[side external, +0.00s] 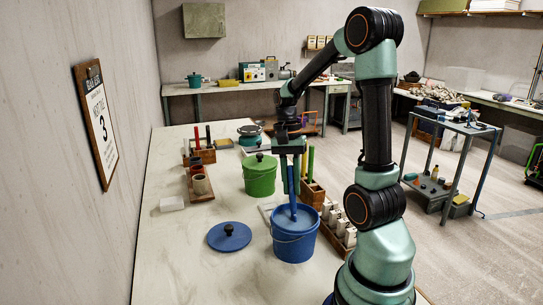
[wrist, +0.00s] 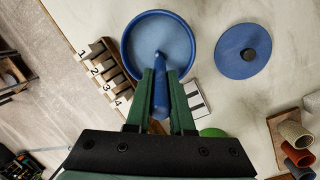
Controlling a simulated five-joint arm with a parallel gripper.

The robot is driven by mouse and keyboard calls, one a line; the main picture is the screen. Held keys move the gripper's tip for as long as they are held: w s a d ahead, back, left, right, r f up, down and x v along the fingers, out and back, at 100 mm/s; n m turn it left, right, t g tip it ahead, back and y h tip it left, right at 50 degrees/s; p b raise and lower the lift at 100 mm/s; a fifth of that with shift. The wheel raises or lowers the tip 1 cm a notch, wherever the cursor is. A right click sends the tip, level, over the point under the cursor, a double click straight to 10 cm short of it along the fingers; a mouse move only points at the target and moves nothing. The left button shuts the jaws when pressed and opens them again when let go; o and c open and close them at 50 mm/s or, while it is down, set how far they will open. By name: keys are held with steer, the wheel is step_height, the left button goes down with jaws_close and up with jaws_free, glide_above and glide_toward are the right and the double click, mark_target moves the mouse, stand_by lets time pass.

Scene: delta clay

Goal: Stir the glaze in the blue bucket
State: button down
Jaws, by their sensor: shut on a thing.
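The blue bucket (side external: 294,243) stands upright and open on the table. In the wrist view its rim (wrist: 125,52) rings a pale blue glaze surface (wrist: 150,32). My gripper (side external: 291,172) is above the bucket, shut on a blue stirring stick (side external: 293,200). The stick's lower end goes into the bucket, and its tip is hidden in the glaze. In the wrist view the stick (wrist: 160,95) sits between the green fingers. The blue lid (side external: 229,237) with a dark knob lies flat on the table, left of the bucket.
A lidded green bucket (side external: 260,178) stands just behind the blue one. A wooden rack of white test tiles (side external: 338,222) is close on the right. A wooden holder with cups (side external: 199,184) is at left. The table (side external: 180,265) is clear at front left.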

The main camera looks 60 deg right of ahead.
steer(key=shift+w+d+r, duration=0.2)
steer(key=shift+w+r, duration=0.05)
steer(key=shift+r, duration=1.3)
steer(key=shift+w+d+r, duration=0.2)
steer(key=shift+d+r, duration=0.05)
steer(key=shift+r, duration=1.35)
steer(key=shift+w+d+r, duration=0.2)
steer(key=shift+w+r, duration=0.05)
steer(key=shift+r, duration=1.3)
steer(key=shift+r, duration=2)
